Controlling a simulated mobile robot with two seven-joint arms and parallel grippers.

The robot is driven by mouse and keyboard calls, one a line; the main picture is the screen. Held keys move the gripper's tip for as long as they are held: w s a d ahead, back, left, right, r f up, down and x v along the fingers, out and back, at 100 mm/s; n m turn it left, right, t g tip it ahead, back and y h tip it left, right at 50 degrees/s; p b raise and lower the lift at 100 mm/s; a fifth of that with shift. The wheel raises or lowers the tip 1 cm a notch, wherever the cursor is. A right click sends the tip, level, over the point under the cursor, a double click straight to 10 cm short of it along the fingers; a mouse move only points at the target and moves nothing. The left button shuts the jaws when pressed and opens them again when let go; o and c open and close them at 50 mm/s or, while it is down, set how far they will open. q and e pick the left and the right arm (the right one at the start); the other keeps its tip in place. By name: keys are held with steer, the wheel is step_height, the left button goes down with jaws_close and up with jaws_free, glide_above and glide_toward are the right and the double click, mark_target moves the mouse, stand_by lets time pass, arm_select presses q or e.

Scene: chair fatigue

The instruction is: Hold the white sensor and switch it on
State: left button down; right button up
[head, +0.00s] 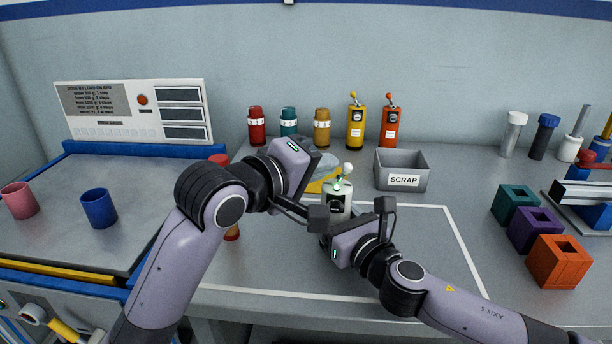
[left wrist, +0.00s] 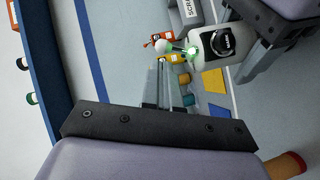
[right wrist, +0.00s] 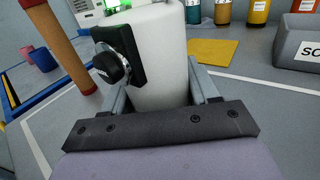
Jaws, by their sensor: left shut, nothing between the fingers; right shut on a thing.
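The white sensor (head: 338,203) stands upright at the front middle of the bench, with a white-knobbed lever and green lights on top. My right gripper (right wrist: 152,95) is shut on its body; a black part with a round knob (right wrist: 110,65) faces that camera. My left gripper (left wrist: 165,75) is shut and empty, its fingertips close to the lever's white knob (left wrist: 162,46). I cannot tell whether they touch it. The left fingers are hard to make out in the head view, where the left hand is just left of the sensor's top.
A grey SCRAP bin (head: 402,170) and a yellow sheet (head: 322,184) lie behind. Yellow (head: 355,128) and orange (head: 390,127) lever devices stand at the back. A red-ended tan cylinder (right wrist: 62,48) stands left of the sensor. Coloured boxes (head: 559,262) are at right.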

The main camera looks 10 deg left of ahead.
arm_select(q)
steer(key=s+a+r, duration=0.5)
steer(key=s+a, duration=0.3)
steer(key=shift+s+a+r, duration=0.15)
steer(key=shift+s+r, duration=0.1)
steer(key=shift+s, duration=0.1)
stand_by(0.3)
arm_select(e)
steer(key=o, duration=1.2)
